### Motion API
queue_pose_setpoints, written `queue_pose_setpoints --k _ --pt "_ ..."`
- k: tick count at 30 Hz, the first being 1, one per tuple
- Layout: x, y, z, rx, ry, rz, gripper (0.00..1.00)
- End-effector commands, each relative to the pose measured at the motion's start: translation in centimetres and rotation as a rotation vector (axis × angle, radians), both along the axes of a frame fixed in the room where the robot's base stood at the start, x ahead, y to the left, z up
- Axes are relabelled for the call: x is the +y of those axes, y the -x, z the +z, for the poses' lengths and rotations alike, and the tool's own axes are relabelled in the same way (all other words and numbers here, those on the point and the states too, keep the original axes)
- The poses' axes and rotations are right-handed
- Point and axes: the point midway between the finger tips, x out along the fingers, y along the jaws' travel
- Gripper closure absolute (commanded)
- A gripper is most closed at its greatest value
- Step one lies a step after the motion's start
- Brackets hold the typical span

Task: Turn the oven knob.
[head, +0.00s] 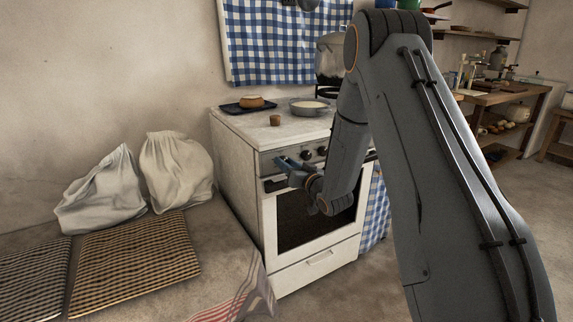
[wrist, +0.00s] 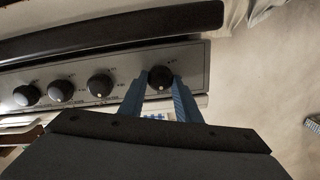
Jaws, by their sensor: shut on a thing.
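The white oven (head: 318,250) stands against the wall in the head view, with a grey control panel along its upper front. In the wrist view a row of black round knobs runs along that panel. The oven knob (wrist: 161,77) at the right end of this row sits between the two blue fingers of my gripper (wrist: 160,92), which is shut on it. In the head view my gripper (head: 281,162) is at the left end of the panel, and the held knob is hidden there. A light mark shows on the knob's face, toward the bottom of the wrist view.
The dark oven door handle (wrist: 110,30) runs close along the panel. Pans and a small brown jar (head: 275,120) stand on the stovetop. White sacks (head: 103,190) and woven mats (head: 135,262) lie on the left surface. A striped cloth (head: 245,300) hangs at its edge.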

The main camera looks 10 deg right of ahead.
Motion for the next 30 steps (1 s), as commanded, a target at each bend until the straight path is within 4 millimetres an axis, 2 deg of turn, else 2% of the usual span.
queue_pose_setpoints --k 1,2,5,14,17,30 --pt "0.0 0.0 0.0 0.0 -0.001 0.0 0.92" --pt "0.0 0.0 0.0 0.0 -0.001 0.0 0.68" --pt "0.0 0.0 0.0 0.0 -0.001 0.0 0.51" --pt "0.0 0.1 0.0 0.0 0.0 0.0 0.51" --pt "-0.3 0.6 0.0 -0.001 0.001 -0.001 0.51" --pt "-2.2 6.7 0.0 0.0 0.0 -0.001 0.51"
